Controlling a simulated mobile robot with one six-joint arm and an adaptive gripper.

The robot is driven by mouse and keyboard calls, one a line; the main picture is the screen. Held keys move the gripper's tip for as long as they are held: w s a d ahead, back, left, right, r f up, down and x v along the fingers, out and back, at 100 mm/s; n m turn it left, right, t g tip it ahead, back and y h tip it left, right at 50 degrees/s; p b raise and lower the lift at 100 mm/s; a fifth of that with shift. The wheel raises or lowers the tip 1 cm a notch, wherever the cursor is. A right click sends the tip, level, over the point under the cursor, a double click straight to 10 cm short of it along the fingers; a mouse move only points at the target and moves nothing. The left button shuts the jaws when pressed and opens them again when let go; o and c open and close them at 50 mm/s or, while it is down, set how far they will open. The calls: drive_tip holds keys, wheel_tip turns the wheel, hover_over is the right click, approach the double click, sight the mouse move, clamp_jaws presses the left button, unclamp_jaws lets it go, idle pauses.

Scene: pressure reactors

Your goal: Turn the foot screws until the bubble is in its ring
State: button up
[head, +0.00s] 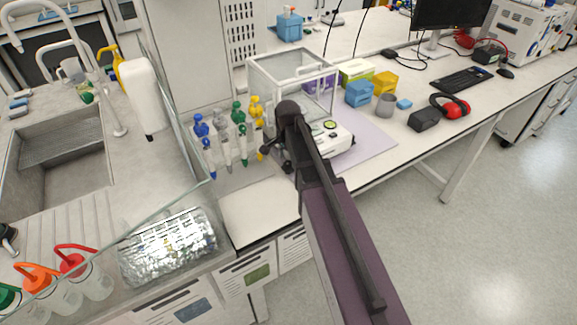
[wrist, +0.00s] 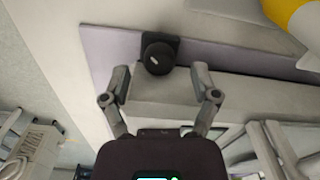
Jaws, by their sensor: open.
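An analytical balance with a clear glass draft shield (head: 283,73) and a white base (head: 337,141) stands on a pale lavender mat (head: 372,142). A small green round bubble level (head: 330,125) shows on the base; its bubble and ring are too small to read. In the wrist view a round black foot screw (wrist: 158,58) lies just beyond my fingertips, roughly centred between them. My gripper (wrist: 160,76) is open, one finger to each side, and looks empty. In the head view my arm covers part of the balance, and only dark parts of the gripper show (head: 276,149).
Several coloured pipettes (head: 239,135) stand close left of the balance. A sink (head: 60,150) is at the left.

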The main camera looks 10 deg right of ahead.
drive_tip(key=shift+f+b, duration=0.55)
drive_tip(key=shift+f, duration=0.2)
clamp_jaws()
